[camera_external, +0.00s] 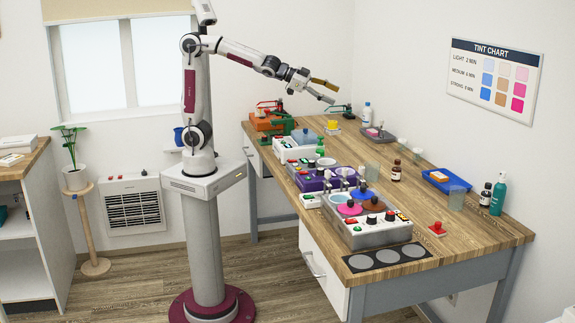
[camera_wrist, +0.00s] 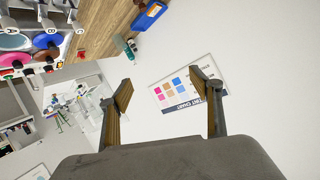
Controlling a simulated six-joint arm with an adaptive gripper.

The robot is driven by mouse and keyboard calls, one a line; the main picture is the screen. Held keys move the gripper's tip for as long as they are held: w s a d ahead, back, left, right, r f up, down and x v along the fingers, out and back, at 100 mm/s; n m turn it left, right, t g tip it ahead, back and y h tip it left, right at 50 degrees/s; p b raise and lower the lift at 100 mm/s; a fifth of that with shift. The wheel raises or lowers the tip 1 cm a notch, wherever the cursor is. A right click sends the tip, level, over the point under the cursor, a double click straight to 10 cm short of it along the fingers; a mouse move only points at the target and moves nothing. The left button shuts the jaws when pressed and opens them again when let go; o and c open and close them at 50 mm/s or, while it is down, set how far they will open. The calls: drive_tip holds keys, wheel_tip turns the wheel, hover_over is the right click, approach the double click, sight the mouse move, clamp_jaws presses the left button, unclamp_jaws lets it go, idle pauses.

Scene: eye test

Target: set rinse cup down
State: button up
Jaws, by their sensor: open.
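My gripper (camera_external: 331,92) is raised above the far part of the table, with its two fingers spread apart. In the wrist view my gripper (camera_wrist: 160,88) is open, with nothing between the fingers. Several translucent cups stand on the table, and I cannot tell which is the rinse cup. One clear cup (camera_external: 456,199) stands at the right, by the blue tray. Another clear cup (camera_external: 372,169) stands mid-table, beside a brown bottle (camera_external: 396,172). My gripper is well apart from both.
The wooden table (camera_external: 455,240) holds a grey machine with coloured pots (camera_external: 372,234) in front and a purple unit (camera_external: 314,182) behind it. A blue tray (camera_external: 447,181), a teal bottle (camera_external: 498,195) and a red-knobbed stamp (camera_external: 437,228) are at the right. A tint chart (camera_wrist: 182,87) hangs on the wall.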

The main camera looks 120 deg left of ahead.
drive_tip(key=s+d+f+g+h, duration=0.1)
drive_tip(key=s+d+f+g, duration=0.1)
drive_tip(key=s+d+f, duration=0.2)
drive_tip(key=s+d+f+g+h, duration=0.2)
drive_tip(key=s+d+f, duration=0.3)
drive_tip(key=s, duration=1.2)
drive_tip(key=s+d+f+g+h, duration=0.1)
drive_tip(key=s+d+f+g, duration=0.2)
drive_tip(key=s+d, duration=0.8)
wheel_tip(320, 180, down, 2)
drive_tip(key=shift+d+f+h, duration=0.15)
drive_tip(key=shift+d+h, duration=0.15)
drive_tip(key=shift+h, duration=0.1)
